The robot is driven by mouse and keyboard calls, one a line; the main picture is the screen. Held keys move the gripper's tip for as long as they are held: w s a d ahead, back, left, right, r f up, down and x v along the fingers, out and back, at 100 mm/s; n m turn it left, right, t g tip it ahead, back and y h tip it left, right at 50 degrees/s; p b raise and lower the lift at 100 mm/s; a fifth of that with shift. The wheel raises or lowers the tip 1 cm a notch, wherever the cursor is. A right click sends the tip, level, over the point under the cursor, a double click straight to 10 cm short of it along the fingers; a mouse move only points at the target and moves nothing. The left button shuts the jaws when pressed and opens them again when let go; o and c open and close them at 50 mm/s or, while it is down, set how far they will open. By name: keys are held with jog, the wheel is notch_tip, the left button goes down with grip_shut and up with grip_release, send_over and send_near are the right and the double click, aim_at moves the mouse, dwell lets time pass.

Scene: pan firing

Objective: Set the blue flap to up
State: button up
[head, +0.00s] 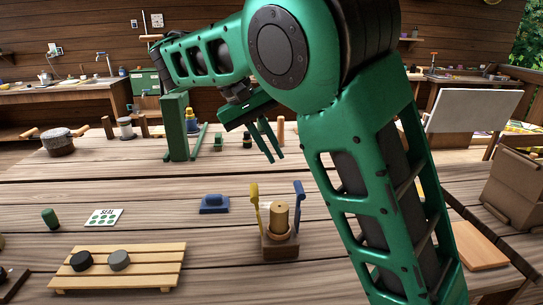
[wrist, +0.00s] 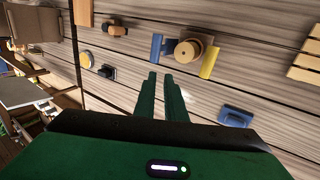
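The blue flap (head: 298,202) stands roughly upright, leaning slightly, on the right side of a small wooden stand (head: 280,246) in the head view. A yellow flap (head: 254,208) stands on the stand's left side, and a tan cylinder (head: 280,216) sits between them. The wrist view shows the blue flap (wrist: 157,47) and the yellow flap (wrist: 209,63) on either side of the round wooden piece (wrist: 187,52). My gripper (head: 276,158) is in the air, apart from the stand. Its two green fingers (wrist: 160,76) are parted with nothing between them.
A blue block (head: 214,204) lies left of the stand. A slatted rack (head: 118,270) with a black and a grey disc is at front left, near a dotted card (head: 104,217) and a green cylinder (head: 50,217). A green post (head: 176,128) stands farther back.

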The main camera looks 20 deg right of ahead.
jog(key=n, duration=0.1)
jog(key=a+n, duration=0.1)
jog(key=n, duration=0.2)
jog(key=shift+w+a+f, duration=0.2)
jog(key=shift+f, duration=0.1)
grip_shut()
jog(key=s+a+r+n+h, duration=0.1)
jog(key=a+n, duration=0.2)
jog(key=n, duration=0.4)
jog(key=s+a+r+n, duration=0.1)
jog(key=a+r+n, duration=0.1)
jog(key=n, duration=0.5)
jog(key=shift+w+x, duration=0.1)
jog(key=shift+x, duration=0.9)
jog(key=shift+w+x, duration=0.15)
jog(key=shift+x, duration=0.85)
jog(key=x, duration=0.5)
jog(key=d+r+x, duration=0.1)
jog(key=x, duration=0.1)
jog(key=shift+s+d+f, duration=0.3)
jog(key=shift+s+f, duration=0.05)
jog(key=shift+s, duration=0.1)
jog(key=shift+s+d+f, duration=0.15)
jog(key=shift+d+f, duration=0.05)
jog(key=shift+d, duration=0.45)
